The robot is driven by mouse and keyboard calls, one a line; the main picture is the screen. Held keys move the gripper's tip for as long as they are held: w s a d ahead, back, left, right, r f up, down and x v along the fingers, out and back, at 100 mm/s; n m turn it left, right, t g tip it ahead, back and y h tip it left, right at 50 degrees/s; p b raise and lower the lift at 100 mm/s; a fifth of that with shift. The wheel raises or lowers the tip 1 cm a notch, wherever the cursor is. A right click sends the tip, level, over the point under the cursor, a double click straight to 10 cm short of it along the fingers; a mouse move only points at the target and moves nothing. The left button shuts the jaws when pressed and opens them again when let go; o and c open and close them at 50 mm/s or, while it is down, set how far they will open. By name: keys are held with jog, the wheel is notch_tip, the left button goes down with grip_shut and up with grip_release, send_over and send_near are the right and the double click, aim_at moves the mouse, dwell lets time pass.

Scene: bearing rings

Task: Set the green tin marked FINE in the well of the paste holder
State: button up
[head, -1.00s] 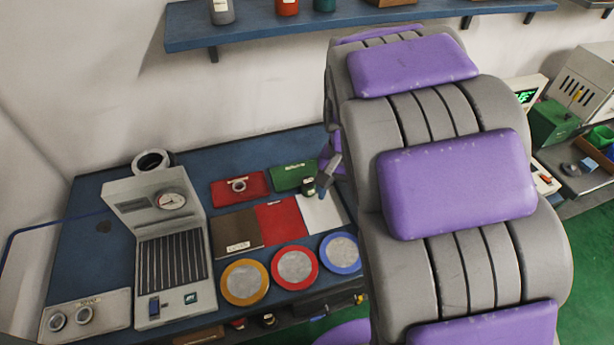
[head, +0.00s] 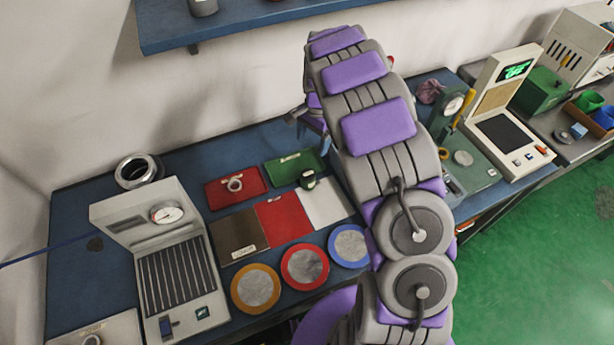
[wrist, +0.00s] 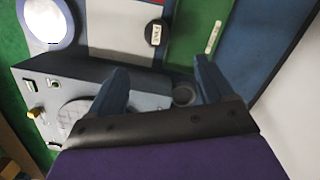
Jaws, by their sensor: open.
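The green tin marked FINE (head: 308,180) stands upright where the white mat meets the green one. In the wrist view its dark lid with a pale FINE label (wrist: 157,32) shows beyond my fingers. My gripper (wrist: 160,78) is open and empty, apart from the tin. In the head view part of my gripper (head: 308,115) shows above and behind the tin, beside my arm. A dark round opening (wrist: 183,95) shows between my fingers in the wrist view; I cannot tell whether it is the paste holder's well. My arm hides part of the bench.
A grey press with a dial (head: 170,250) stands at the left. Orange, red and blue rimmed discs (head: 305,267) lie along the front edge. A ring lies on a red tray (head: 222,195). A gauge stand (head: 452,105) and a screen unit (head: 510,130) stand right of my arm.

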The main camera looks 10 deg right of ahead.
aim_at(308, 173)
jog(key=f, duration=0.3)
jog(key=a+f+b, duration=0.1)
jog(key=f, duration=0.3)
jog(key=s+f+b, duration=0.1)
jog(key=f, duration=0.2)
jog(key=shift+a+f, duration=0.3)
jog(key=shift+a, duration=0.05)
jog(key=shift+d+f, duration=0.25)
jog(key=shift+f, duration=0.3)
jog(key=f, duration=0.1)
jog(key=f+b, duration=0.1)
jog(key=f, duration=0.2)
jog(key=shift+s+a+f+b, duration=0.2)
jog(key=shift+s+b, duration=0.1)
jog(key=shift+s, duration=0.1)
jog(key=shift+a+f, duration=0.15)
jog(key=shift+f, duration=0.05)
jog(key=shift+a+r, duration=0.1)
jog(key=shift+d, duration=0.2)
jog(key=c, duration=0.6)
jog(key=shift+a, duration=0.1)
jog(key=c, duration=0.7)
jog(key=shift+r, duration=0.1)
